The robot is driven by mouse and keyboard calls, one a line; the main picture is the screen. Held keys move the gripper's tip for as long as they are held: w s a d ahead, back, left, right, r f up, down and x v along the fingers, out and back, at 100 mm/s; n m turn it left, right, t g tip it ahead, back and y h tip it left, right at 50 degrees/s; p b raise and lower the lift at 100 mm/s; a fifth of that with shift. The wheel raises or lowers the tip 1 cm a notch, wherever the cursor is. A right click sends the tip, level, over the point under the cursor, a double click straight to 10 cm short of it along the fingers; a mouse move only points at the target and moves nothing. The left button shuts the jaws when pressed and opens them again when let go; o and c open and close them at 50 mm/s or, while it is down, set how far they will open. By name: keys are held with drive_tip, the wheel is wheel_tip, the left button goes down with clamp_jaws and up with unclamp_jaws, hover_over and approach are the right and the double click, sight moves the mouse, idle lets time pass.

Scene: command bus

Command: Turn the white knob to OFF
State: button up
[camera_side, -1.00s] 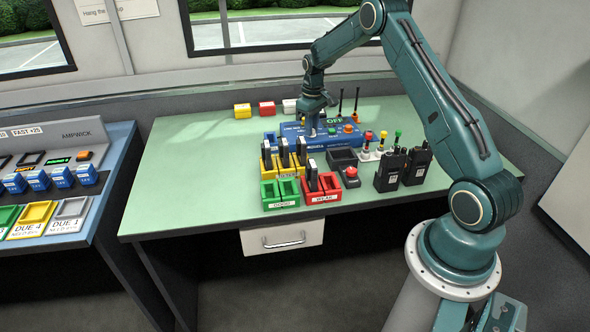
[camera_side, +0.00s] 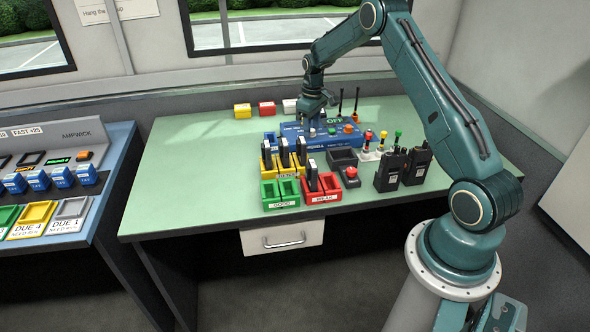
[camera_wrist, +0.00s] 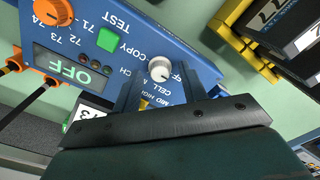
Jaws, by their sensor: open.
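The white knob (camera_wrist: 159,69) is on the face of the blue unit (camera_wrist: 190,62), which also shows on the green table in the side view (camera_side: 318,141). Printed words ring the knob; where its pointer sits is too small to tell. My gripper (camera_wrist: 159,77) is open and empty, its two dark fingers on either side of the knob in the wrist view. In the side view my gripper (camera_side: 308,119) is above the unit, and it looks clear of the knob. The unit's display (camera_wrist: 70,72) reads OFF in green.
An orange knob (camera_wrist: 52,12) and a green button (camera_wrist: 108,40) share the unit's face. Yellow (camera_side: 268,164), green (camera_side: 280,193) and red (camera_side: 320,193) holders stand in front, with two black radios (camera_side: 390,172) at right. The table's left side is clear.

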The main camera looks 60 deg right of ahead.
drive_tip(key=shift+r, duration=0.1)
wheel_tip(320, 180, up, 14)
idle(0.7)
drive_tip(key=shift+a, duration=0.1)
